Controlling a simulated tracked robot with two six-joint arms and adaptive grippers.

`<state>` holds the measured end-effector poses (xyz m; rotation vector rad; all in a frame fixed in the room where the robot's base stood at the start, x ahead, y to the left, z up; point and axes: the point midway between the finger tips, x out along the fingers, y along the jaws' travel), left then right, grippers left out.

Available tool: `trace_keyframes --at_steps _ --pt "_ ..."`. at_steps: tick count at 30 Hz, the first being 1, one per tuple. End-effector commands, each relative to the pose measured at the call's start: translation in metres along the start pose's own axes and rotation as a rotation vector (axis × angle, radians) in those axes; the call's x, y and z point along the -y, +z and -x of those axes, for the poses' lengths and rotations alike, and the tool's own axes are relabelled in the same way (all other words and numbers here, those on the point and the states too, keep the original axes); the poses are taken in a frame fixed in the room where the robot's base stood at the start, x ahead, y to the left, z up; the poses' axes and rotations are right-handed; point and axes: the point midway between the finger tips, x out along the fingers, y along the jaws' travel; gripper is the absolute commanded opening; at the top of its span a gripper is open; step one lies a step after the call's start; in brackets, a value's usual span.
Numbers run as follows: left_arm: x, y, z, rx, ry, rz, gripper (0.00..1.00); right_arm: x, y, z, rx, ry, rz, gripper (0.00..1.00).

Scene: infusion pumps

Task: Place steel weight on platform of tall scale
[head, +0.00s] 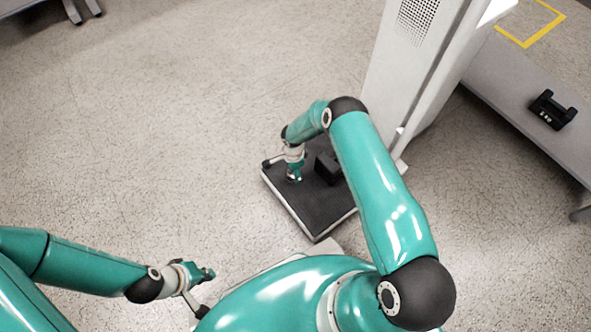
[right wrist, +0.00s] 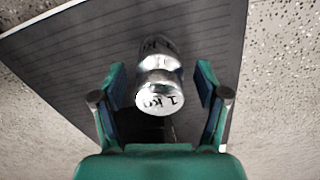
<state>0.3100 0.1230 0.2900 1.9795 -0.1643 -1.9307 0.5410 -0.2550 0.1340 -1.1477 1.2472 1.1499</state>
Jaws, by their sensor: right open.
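The steel weight (right wrist: 158,85) is a shiny cylinder marked "1 kg" in the right wrist view. It is over the black ribbed platform of the tall scale (right wrist: 75,55), apparently resting on it. My right gripper (right wrist: 160,88) is open, with a finger on each side of the weight and a gap visible on both sides. In the head view, my right gripper (head: 294,175) is low over the left part of the platform (head: 312,212); the weight is hard to make out there. My left gripper (head: 203,275) is away from the scale at lower left; its finger opening is unclear.
The scale's white column (head: 405,60) rises behind the platform. A black block (head: 327,168) is on the platform, right of my right gripper. A grey table (head: 535,105) with a black device (head: 551,110) stands at the right. The floor at left is clear.

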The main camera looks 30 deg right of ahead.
Motion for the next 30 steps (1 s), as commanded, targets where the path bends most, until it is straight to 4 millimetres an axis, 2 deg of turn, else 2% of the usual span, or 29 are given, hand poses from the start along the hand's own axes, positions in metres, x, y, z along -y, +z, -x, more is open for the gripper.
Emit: trace_keyframes --at_steps 1,12,15,20,23,26,30 --pt "-0.002 0.0 0.006 0.0 0.0 0.0 0.0 0.001 0.0 0.012 0.0 -0.001 0.001 0.74" --pt "-0.011 0.0 0.031 0.0 0.0 0.0 0.0 0.0 0.0 0.084 0.0 0.0 0.001 0.74" --pt "-0.013 0.0 0.035 0.0 0.0 0.0 0.0 0.0 0.0 0.097 0.0 0.0 0.0 0.74" --pt "-0.013 0.0 0.037 0.0 0.0 0.0 0.0 -0.003 0.004 0.108 0.009 0.002 0.021 0.74" --pt "-0.013 0.0 0.037 0.0 0.0 0.0 0.0 -0.013 0.016 0.11 0.046 0.006 0.093 0.74" --pt "-0.013 0.0 0.037 0.0 0.0 0.0 0.0 -0.034 0.038 0.113 0.115 0.002 0.235 0.74" --pt "-0.013 0.0 0.037 0.0 0.0 0.0 0.0 -0.079 0.078 0.124 0.236 -0.04 0.516 0.74"
